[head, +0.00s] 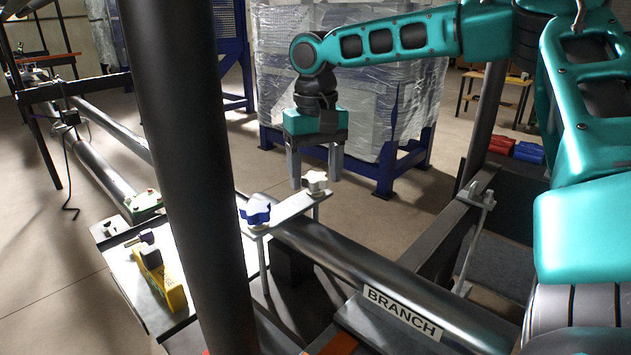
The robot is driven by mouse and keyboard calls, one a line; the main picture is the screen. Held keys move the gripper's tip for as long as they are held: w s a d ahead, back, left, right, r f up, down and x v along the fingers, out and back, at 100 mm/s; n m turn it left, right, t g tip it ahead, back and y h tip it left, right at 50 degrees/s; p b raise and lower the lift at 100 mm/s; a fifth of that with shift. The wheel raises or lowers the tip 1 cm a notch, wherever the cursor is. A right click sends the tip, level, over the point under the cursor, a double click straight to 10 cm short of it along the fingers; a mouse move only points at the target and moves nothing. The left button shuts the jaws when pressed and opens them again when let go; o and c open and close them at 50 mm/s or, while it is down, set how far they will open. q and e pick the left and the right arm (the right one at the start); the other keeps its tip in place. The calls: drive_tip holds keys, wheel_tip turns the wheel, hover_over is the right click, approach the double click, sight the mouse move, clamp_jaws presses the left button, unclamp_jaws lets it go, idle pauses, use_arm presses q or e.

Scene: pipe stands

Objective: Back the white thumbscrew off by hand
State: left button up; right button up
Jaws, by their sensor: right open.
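The white thumbscrew (316,182) stands on the right end of a pale clamp bar (290,210) across a steel pipe (365,265). A blue thumbscrew (255,212) stands on the bar's left end. My right gripper (315,184) points down with its fingers apart. In the picture its fingertips reach to about the white thumbscrew's height, one to the left and one to the right. I cannot tell from this one view whether they are around it or behind it, and no contact is clear. My left gripper is not in view.
A thick dark post (190,150) stands in front, left of the clamp. A yellow tool (160,275) lies on a plate at left. A label reading BRANCH (402,312) is by the pipe. A wrapped crate (385,110) stands behind. Open floor (80,270) lies at left.

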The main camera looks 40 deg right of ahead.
sight(316, 175)
drive_tip(key=shift+r, duration=3)
wheel_tip(316, 175, up, 13)
